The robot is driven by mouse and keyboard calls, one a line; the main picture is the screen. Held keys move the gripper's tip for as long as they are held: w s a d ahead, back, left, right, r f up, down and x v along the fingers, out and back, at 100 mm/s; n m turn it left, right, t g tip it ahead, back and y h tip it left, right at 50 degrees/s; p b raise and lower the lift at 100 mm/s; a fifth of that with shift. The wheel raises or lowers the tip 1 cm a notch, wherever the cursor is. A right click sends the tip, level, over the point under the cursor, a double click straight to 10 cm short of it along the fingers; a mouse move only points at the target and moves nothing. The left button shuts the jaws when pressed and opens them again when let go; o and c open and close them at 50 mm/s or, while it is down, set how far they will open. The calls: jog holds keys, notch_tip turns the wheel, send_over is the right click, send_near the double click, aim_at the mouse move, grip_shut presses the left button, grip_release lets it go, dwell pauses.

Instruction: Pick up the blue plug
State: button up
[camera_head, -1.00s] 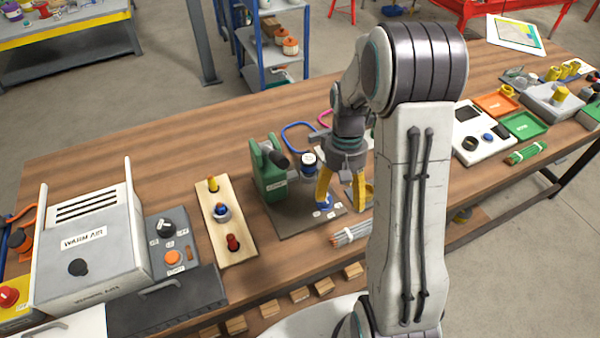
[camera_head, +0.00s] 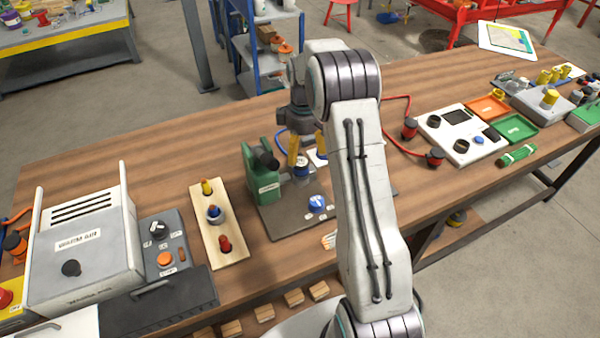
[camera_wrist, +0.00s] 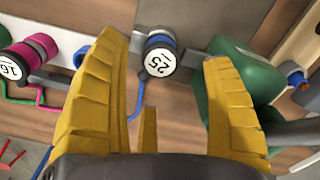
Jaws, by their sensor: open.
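The blue plug (camera_wrist: 160,57), a short blue and dark cylinder with a white end marked with a number like 25, is in the wrist view between my finger pads, with a blue hose near it. It also shows in the head view (camera_head: 301,172) beside the green pump. My gripper (camera_wrist: 165,47) is open, with one yellow finger on each side of the plug and visible gaps to both. In the head view my gripper (camera_head: 305,158) is over the back of the pump plate, and my arm hides part of the area.
The green pump (camera_head: 262,170) stands close left of the plug, and a blue knob (camera_head: 317,203) in front. A pink plug (camera_wrist: 32,52) with a pink hose is left in the wrist view. A wooden board (camera_head: 231,246) holds coloured pegs.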

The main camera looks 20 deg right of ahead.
aim_at(301, 161)
jog(key=shift+w+a+f+p, duration=0.15)
jog(key=shift+f+p, duration=0.1)
jog(key=shift+f, duration=0.85)
jog(key=shift+w+d+f+p, duration=0.1)
jog(key=shift+f+p, duration=0.2)
jog(key=shift+f, duration=0.85)
jog(key=shift+w+a+f+p, duration=0.15)
jog(key=shift+f+p, duration=0.1)
jog(key=shift+f, duration=0.85)
jog(key=shift+c, duration=0.4)
jog(key=c, duration=1.3)
